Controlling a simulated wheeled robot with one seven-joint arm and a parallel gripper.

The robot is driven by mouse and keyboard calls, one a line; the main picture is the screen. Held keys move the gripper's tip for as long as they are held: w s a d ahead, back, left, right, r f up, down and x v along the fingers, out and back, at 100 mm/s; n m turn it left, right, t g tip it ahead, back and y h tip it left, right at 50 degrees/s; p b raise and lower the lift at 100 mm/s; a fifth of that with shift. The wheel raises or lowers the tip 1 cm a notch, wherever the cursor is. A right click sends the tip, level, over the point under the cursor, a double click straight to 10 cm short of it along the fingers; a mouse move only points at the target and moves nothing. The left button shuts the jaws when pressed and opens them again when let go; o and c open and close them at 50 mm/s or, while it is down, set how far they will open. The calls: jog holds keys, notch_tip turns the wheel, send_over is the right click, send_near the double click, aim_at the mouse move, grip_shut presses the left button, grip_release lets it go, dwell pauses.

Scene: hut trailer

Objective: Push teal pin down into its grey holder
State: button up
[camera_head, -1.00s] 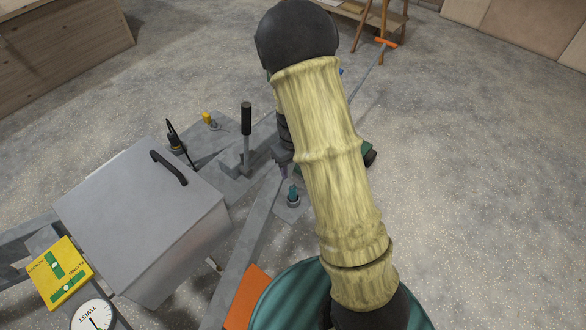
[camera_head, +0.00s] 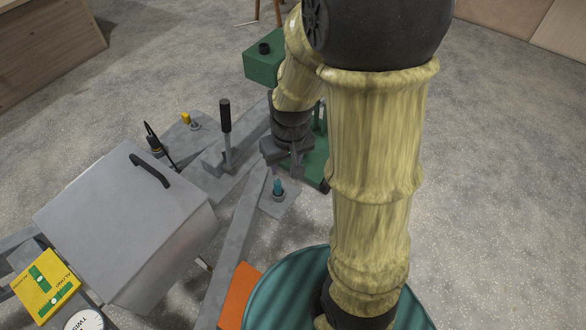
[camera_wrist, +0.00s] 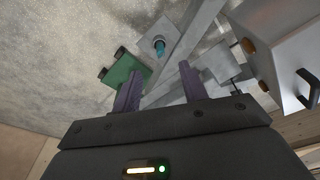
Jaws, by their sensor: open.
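The teal pin (camera_head: 277,185) stands upright in its round grey holder (camera_head: 279,197) on a small grey plate beside the trailer frame. In the wrist view the teal pin (camera_wrist: 159,48) shows above and beyond the fingers, in the grey holder (camera_wrist: 158,39). My gripper (camera_head: 286,172) is just above and close to the pin in the head view, fingers pointing down. It is open and empty. In the wrist view my gripper (camera_wrist: 158,88) has its two purple-grey fingers apart, with nothing between them. Whether a finger touches the pin cannot be told.
A black-handled lever (camera_head: 225,130), a yellow pin (camera_head: 187,118) and a black tool (camera_head: 153,138) stand on the frame to the left. A grey box (camera_head: 125,215) with a handle is at left. A green block (camera_head: 264,62) lies behind my arm.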

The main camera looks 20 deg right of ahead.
jog(key=shift+m+t, duration=0.4)
jog(key=shift+m, duration=0.1)
jog(key=s+r, duration=0.2)
jog(key=s, duration=0.1)
jog(key=s+r, duration=0.1)
jog(key=s, duration=0.1)
jog(key=shift+d, duration=0.1)
jog(key=w+p+v, duration=0.2)
jog(key=p+v, duration=0.9)
jog(key=shift+w+r+p, duration=0.25)
jog(key=shift+r+p, duration=0.1)
jog(key=shift+r, duration=0.1)
